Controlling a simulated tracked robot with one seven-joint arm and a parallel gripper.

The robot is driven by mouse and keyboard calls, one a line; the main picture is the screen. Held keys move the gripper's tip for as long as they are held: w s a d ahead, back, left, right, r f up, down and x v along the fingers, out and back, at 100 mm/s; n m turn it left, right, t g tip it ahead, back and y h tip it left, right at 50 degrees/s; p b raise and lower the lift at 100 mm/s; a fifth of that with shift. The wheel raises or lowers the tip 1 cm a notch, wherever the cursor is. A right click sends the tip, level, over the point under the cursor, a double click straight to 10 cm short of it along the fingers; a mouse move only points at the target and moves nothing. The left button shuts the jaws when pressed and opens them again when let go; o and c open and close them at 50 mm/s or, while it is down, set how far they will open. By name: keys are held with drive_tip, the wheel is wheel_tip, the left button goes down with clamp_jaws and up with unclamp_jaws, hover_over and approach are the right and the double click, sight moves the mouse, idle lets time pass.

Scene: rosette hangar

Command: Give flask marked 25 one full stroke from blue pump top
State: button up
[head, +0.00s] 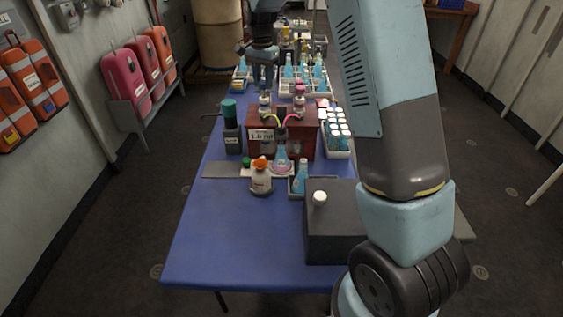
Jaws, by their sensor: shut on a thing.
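A dark red pump stand (306,143) with a "1.0 ml" label sits mid-table and bears two bottle pumps. The left one, with the blue pump top (265,98), is just below my gripper (264,84). The right one has a pink top (299,89). My gripper points down, shut on the blue top as far as I can tell; the contact is small and partly hidden. A yellow-green tube and a pink tube arch toward a conical flask (281,157) at the stand's front. The flask's marking is too small to read.
A white-capped vial rack (338,135) is right, a green-topped grey device (231,125) left. The blue table's (235,245) front left is clear.

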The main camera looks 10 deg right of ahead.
drive_tip(key=shift+a+f, duration=0.1)
drive_tip(key=shift+f, duration=0.65)
idle(0.3)
drive_tip(key=o, duration=0.8)
drive_tip(key=shift+r, duration=3.5)
